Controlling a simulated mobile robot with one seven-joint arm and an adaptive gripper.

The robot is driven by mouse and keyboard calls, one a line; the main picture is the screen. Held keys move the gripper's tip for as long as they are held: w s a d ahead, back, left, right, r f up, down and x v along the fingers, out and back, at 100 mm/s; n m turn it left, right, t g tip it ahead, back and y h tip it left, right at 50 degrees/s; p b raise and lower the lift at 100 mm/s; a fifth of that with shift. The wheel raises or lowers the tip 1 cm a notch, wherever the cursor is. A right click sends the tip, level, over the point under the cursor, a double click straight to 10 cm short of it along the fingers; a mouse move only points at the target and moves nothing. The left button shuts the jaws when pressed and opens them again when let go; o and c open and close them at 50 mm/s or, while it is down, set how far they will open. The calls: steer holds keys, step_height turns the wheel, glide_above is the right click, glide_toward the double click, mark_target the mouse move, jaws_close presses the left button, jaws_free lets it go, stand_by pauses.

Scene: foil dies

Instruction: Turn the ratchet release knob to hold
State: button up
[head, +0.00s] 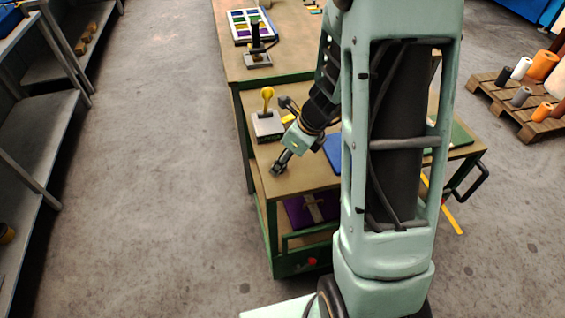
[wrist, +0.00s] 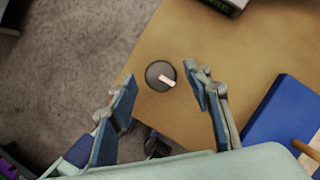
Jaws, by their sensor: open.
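A round dark knob (wrist: 156,70) with a pale orange pointer bar lies on the tan top of a cart, near its corner, in the wrist view. The bar points right and slightly down in that view. My gripper (wrist: 161,80) is open, with one blue-padded finger on each side of the knob in the picture. I cannot tell how far above the knob the fingers are, and I see no contact. In the head view my gripper (head: 279,164) is low over the cart's near left corner, and the knob cannot be made out there.
A box with a yellow-knobbed lever (head: 267,124) stands behind my gripper on the cart (head: 259,172). A blue board (wrist: 279,122) lies to the right. A shelf (head: 35,130) is at the left and a pallet (head: 503,100) at the right. The floor between shelf and cart is clear.

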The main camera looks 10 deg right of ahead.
steer(key=shift+w+a+f, duration=0.1)
steer(key=shift+w+f, duration=0.1)
steer(key=shift+f, duration=0.25)
steer(key=c, duration=1.1)
